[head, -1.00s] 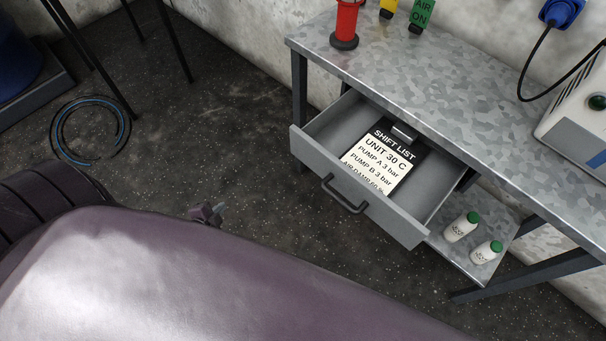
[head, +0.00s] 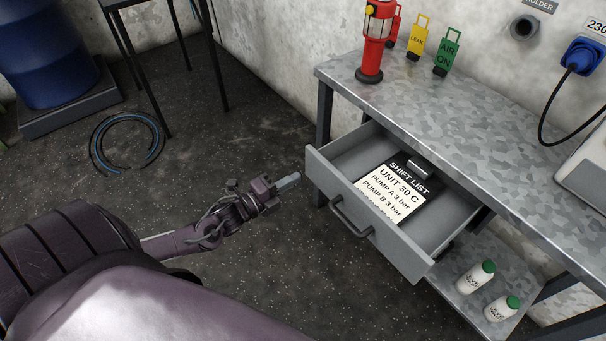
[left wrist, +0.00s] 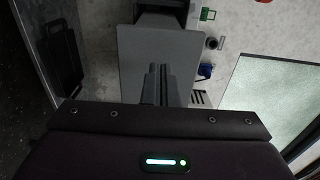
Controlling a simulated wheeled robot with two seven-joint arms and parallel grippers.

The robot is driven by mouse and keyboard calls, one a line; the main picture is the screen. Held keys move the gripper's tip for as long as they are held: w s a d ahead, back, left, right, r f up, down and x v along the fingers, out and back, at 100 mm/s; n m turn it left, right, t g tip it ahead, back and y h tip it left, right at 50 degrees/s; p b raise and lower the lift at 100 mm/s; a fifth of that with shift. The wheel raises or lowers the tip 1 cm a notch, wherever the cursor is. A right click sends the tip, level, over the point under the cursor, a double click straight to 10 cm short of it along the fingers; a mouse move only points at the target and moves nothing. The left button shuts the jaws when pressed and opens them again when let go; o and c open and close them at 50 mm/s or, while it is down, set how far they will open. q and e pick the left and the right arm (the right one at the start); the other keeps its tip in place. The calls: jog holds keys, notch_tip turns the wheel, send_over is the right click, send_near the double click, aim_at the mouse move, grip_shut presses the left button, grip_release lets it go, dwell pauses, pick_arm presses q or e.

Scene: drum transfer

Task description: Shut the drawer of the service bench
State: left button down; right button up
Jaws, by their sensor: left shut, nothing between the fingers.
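The grey drawer (head: 366,217) of the service bench (head: 440,120) stands pulled out, with a dark bar handle (head: 351,218) on its front. A clipboard headed SHIFT LIST (head: 392,190) lies in it. My left gripper (head: 290,182) is shut and empty, just left of the drawer front's left end, apparently close to it; the head view does not show whether they touch. In the left wrist view the shut fingers (left wrist: 157,84) appear in front of a grey panel (left wrist: 143,52), which looks like the drawer front. My right gripper is not in view.
Two white bottles (head: 474,277) stand on the lower shelf. A coiled hose (head: 127,143) and a blue drum (head: 45,50) are at the left. Floor left of the drawer is clear.

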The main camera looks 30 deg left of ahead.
aim_at(312, 168)
pick_arm(q)
jog(key=shift+x, duration=2)
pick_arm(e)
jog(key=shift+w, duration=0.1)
